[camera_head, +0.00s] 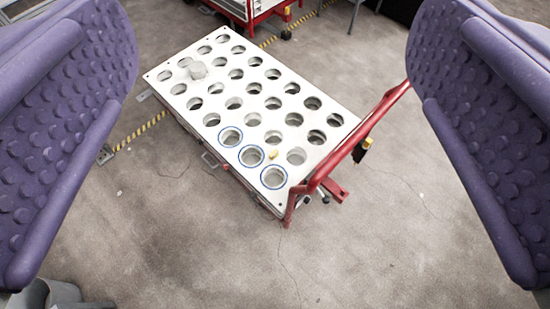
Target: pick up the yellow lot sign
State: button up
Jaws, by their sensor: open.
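My gripper (272,270) is wide open, its two purple studded pads at the left and right edges of the view. Nothing is between the pads at close range; the cart is farther off. A small yellow piece (273,155) is on the cart's white perforated top, beside the blue-ringed holes. Another small yellow and dark piece (367,143) is by the cart's red handle. Both are too small for me to tell which is the yellow lot sign; no lettering can be read.
Another red-framed cart (262,10) stands behind. The concrete floor (400,240) is clear at front right.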

aim_at(274, 154)
jog(key=i+j+z, duration=0.15)
jog(key=i+j, duration=0.6)
jog(key=i, duration=0.25)
jog(key=i+j+z, duration=0.1)
jog(key=i+j, duration=0.75)
jog(key=i, duration=0.1)
